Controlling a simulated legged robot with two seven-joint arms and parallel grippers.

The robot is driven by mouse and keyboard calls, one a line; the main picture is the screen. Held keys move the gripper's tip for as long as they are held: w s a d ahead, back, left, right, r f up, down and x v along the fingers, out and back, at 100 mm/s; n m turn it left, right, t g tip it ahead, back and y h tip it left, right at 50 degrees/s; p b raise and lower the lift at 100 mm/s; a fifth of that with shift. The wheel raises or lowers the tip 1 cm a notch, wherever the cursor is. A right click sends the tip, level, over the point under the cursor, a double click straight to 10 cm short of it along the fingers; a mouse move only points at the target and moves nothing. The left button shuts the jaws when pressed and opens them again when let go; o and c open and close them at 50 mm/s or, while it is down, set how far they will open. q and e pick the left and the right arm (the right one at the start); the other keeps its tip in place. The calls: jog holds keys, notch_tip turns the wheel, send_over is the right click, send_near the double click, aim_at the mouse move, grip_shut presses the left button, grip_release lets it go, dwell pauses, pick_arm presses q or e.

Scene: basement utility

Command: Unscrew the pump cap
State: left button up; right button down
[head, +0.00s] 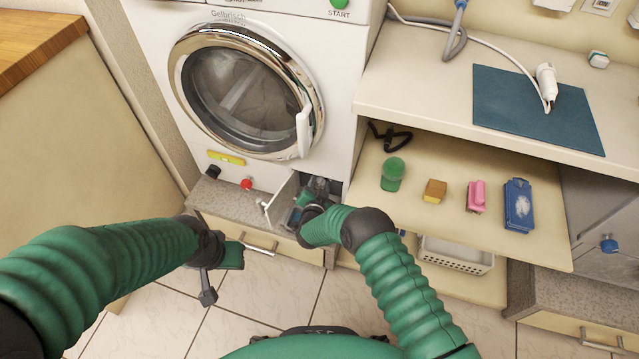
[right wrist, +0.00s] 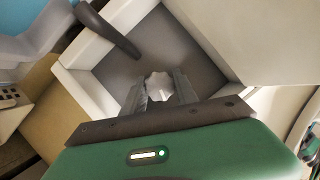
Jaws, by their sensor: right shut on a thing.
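The washing machine has an open service compartment (head: 320,183) at its lower right, with its small white flap (head: 283,200) swung out to the left. The pump cap (right wrist: 159,86) is a pale, ridged knob inside the grey recess in the right wrist view. My right gripper (right wrist: 158,91) reaches into the compartment and is shut on the cap, one finger on each side. In the head view the right gripper (head: 314,200) mostly hides the cap. My left gripper (head: 208,293) hangs low over the floor, away from the machine; its finger opening is unclear.
The right shelf (head: 440,220) holds a green bottle, an orange block, a pink item and a blue box. A white basket (head: 455,257) stands below.

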aim_at(318, 185)
jog(key=shift+s+a+f+n, duration=0.15)
jog(key=shift+s+f+n, duration=0.05)
jog(key=shift+f+n, duration=0.1)
dwell(0.4)
jog(key=c, duration=1)
grip_release()
jog(key=shift+w, duration=0.1)
jog(key=shift+o, duration=0.3)
jog(key=shift+r, duration=0.15)
jog(key=shift+r, duration=0.1)
jog(key=p+v, duration=0.1)
jog(key=v, duration=0.1)
jog(key=p+v, duration=0.2)
jog(key=v, duration=0.1)
jog(key=shift+w+r, duration=0.15)
jog(key=shift+r, duration=0.15)
jog(key=p+v, duration=0.4)
jog(key=v, duration=0.7)
jog(key=shift+s+f, duration=0.2)
jog(key=shift+s, duration=0.2)
jog(key=shift+a, duration=0.1)
